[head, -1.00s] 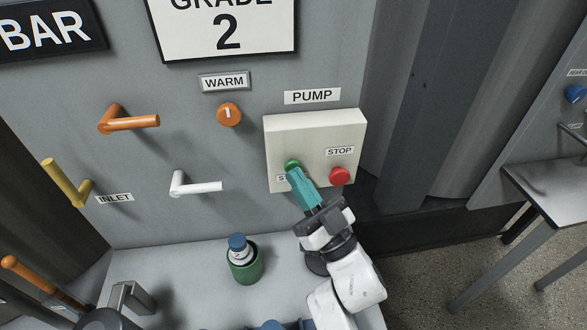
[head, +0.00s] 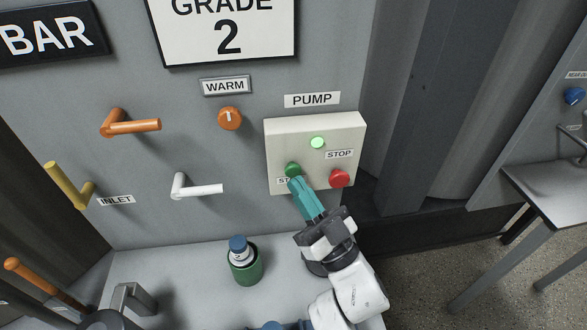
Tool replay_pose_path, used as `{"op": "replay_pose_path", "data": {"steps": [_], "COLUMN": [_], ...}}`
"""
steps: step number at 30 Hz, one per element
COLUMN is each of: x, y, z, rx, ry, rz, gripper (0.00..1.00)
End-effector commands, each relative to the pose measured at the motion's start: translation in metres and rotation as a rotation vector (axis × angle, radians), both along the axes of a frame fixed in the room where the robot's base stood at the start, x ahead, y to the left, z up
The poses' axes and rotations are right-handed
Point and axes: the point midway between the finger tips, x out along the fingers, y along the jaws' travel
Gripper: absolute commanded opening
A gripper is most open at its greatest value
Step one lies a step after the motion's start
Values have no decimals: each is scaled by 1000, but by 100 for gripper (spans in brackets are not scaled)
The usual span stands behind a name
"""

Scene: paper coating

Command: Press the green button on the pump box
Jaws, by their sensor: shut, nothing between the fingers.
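The cream pump box (head: 285,143) is on the grey panel under a PUMP label (head: 312,100). Its green button (head: 292,169) is at the lower left, above a label partly hidden by my gripper. A red button (head: 339,178) sits at the lower right under a STOP label. A light green lamp (head: 317,143) glows near the top of the box. My gripper (head: 296,183) has teal fingers, shut and empty. Its tips are just below the green button; I cannot tell whether they touch it.
Left of the box are an orange knob (head: 230,118), an orange lever (head: 135,126), a white lever (head: 200,189) and a yellow lever (head: 70,184). A blue-capped bottle (head: 238,247) stands in a green holder (head: 246,272) on the ledge.

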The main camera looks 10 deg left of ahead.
Motion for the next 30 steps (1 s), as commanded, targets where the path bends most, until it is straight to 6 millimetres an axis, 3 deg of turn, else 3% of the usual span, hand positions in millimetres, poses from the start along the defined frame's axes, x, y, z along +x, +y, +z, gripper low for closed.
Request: {"op": "replay_pose_path", "data": {"steps": [11,24,30], "x": [-4,-41,-49], "y": [-1,-12,-14], "z": [1,1,0], "rx": [1,1,0], "ry": [-1,1,-1], "rz": [0,1,1], "gripper": [0,0,0]}}
